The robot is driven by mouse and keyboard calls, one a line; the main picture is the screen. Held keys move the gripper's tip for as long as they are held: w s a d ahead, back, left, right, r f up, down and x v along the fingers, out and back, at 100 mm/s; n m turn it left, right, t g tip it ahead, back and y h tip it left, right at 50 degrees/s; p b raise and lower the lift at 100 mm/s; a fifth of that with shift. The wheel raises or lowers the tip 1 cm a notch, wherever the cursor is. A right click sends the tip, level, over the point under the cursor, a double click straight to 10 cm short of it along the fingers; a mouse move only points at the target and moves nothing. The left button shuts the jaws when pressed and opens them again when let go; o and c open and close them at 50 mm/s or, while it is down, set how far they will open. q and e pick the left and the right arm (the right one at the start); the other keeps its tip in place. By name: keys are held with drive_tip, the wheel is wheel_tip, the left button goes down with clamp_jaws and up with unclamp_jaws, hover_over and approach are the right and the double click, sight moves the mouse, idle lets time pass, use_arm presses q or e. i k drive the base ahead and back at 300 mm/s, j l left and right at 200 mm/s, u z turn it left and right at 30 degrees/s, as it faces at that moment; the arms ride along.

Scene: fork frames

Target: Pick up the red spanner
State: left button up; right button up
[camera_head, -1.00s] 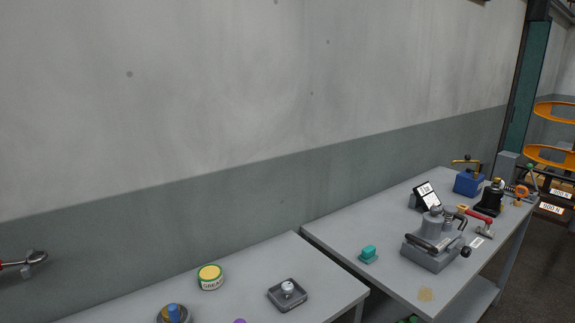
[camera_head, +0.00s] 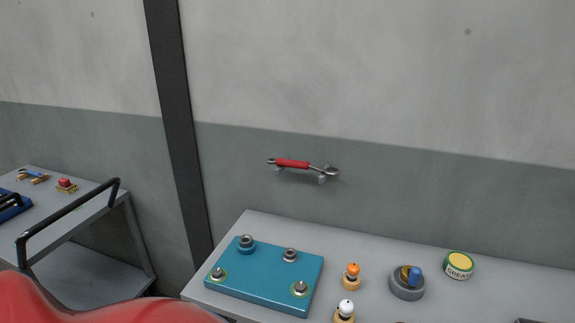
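The red spanner (camera_head: 292,163) hangs level on the wall, above the back of the grey workbench. It has a red grip in the middle and bare metal ends, and rests on two small pegs. Nothing touches it but its pegs, and no gripper is near it. Neither of my grippers is in view.
A workbench (camera_head: 370,249) below the spanner carries a teal plate (camera_head: 257,280) with bolts, small orange and white knobs, a round grey pot (camera_head: 406,285) and a grease tin (camera_head: 459,265). A dark post (camera_head: 175,120) and a cart (camera_head: 93,259) stand left. A red surface fills the lower left.

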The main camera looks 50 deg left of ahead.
sight(289, 164)
drive_tip(key=u, duration=1.45)
